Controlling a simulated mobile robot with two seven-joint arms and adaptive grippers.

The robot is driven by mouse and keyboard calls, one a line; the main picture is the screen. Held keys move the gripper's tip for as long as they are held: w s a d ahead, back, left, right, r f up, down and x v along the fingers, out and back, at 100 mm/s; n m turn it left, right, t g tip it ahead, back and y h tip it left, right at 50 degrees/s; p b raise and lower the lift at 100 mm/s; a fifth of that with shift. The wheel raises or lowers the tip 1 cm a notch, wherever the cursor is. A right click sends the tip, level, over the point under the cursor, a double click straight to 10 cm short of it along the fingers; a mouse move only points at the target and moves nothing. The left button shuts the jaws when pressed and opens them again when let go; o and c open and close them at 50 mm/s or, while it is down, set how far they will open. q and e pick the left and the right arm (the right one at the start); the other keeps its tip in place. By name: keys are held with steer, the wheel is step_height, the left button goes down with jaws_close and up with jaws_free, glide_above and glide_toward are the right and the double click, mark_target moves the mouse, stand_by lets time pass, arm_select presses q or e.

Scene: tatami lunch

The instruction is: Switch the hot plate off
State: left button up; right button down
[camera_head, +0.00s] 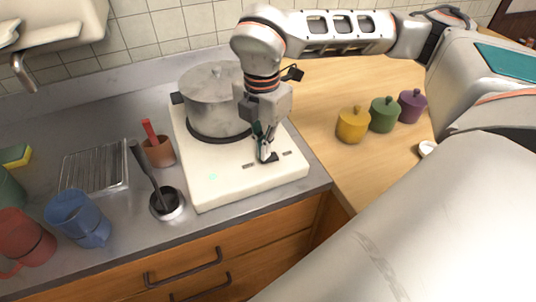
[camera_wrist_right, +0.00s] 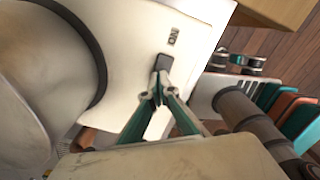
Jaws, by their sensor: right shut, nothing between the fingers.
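The white hot plate (camera_head: 230,185) stands on the grey counter with a grey lidded pot (camera_head: 212,100) on its burner. Its dark switch (camera_head: 270,157) sits near the front right edge of the top; it also shows in the right wrist view (camera_wrist_right: 162,62). Printed lettering, seemingly ON, lies beside the switch there. A small pale green mark shows on the plate's front left. My right gripper (camera_head: 263,154) points down at the switch, shut and empty. In the right wrist view its fingertips (camera_wrist_right: 158,92) are at the switch's near end; contact is unclear. My left gripper is out of view.
Left of the plate are a red-handled tool in a brown cup (camera_head: 158,152), a ladle in a holder (camera_head: 167,204), a metal rack (camera_head: 95,166) and blue mugs (camera_head: 79,218). Yellow (camera_head: 352,125), green (camera_head: 383,115) and purple (camera_head: 412,106) jars stand on the wooden top at right.

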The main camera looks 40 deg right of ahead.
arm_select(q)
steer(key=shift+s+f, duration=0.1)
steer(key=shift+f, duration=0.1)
arm_select(e)
steer(key=shift+f, duration=0.45)
steer(key=shift+r+p, duration=1.85)
steer(key=shift+r, duration=1.7)
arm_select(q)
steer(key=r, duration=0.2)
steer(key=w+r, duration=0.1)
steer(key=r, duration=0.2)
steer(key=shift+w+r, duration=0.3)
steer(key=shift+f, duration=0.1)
